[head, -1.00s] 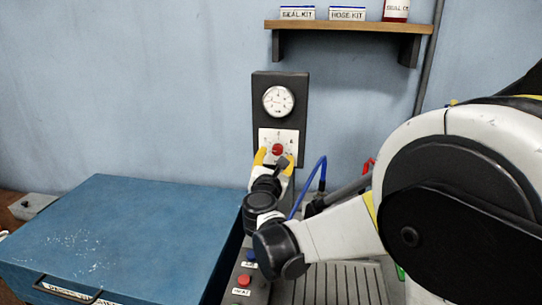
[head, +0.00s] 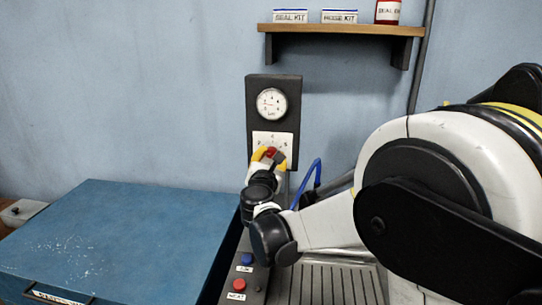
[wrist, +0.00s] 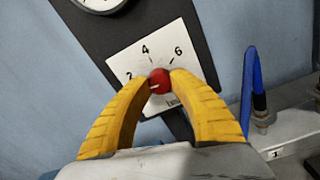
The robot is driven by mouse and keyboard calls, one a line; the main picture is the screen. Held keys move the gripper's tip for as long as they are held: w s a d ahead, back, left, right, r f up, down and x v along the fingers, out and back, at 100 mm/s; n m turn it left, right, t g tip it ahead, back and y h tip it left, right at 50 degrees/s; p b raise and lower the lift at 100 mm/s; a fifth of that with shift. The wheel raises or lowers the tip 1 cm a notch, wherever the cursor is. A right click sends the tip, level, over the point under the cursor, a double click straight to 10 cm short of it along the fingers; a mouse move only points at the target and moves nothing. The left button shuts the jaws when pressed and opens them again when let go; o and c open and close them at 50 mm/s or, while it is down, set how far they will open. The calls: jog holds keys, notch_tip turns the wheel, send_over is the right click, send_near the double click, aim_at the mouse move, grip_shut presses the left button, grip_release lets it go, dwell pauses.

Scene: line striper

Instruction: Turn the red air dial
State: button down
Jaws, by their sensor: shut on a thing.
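The red air dial (wrist: 160,81) sits on a white plate with the numbers 2, 4 and 6. The plate (head: 273,140) is on a dark upright panel on the wall. In the wrist view my gripper (wrist: 160,83) has its yellow fingers on both sides of the red dial, shut on it. A small white mark shows on the dial's lower part. In the head view the red dial (head: 271,152) is partly hidden by my gripper (head: 267,156). A round gauge (head: 272,104) with a white face is above the plate.
A blue hose (head: 311,180) rises just right of my gripper; it also shows in the wrist view (wrist: 250,90). A shelf (head: 340,29) with kits is above. A blue cabinet (head: 120,235) stands left. Blue and red buttons (head: 239,284) are below.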

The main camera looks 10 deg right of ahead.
jog(key=shift+m, duration=0.3)
jog(key=m, duration=0.3)
jog(key=shift+m, duration=0.4)
jog(key=m, duration=0.3)
jog(key=shift+m, duration=0.3)
jog(key=m, duration=0.4)
jog(key=shift+m+p, duration=0.3)
jog(key=shift+m, duration=1.9)
jog(key=c, duration=1.1)
grip_release()
